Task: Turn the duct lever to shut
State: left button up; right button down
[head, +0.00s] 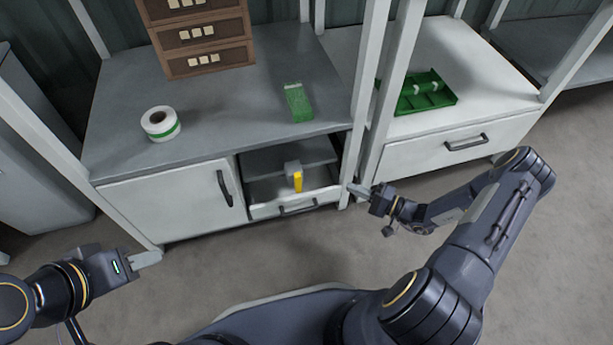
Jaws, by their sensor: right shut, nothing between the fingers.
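A short yellow bar (298,183) hangs upright from a small grey block (292,168) in the open bay of the left cabinet. It looks like the duct lever, but it is too small to be sure. My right gripper (352,188) is shut and empty by the cabinet's right post, to the right of the yellow bar and apart from it. My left gripper (156,257) is low at the left, in front of the cabinet's left leg and far from the bar; its finger gap cannot be made out.
A pulled-out drawer (265,211) lies below the bar. A tape roll (160,124), a green box (299,102) and brown drawers (207,60) stand on the cabinet top. A green tray (440,97) is on the right bench. The floor in front is clear.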

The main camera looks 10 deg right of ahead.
aim_at(296, 178)
jog(key=shift+w+f, duration=0.15)
jog(key=shift+f, duration=0.2)
jog(key=s+a+b+x, duration=0.1)
jog(key=b+x, duration=0.3)
jog(key=x, duration=0.9)
jog(key=shift+s+a, duration=0.35)
jog(key=shift+s, duration=0.2)
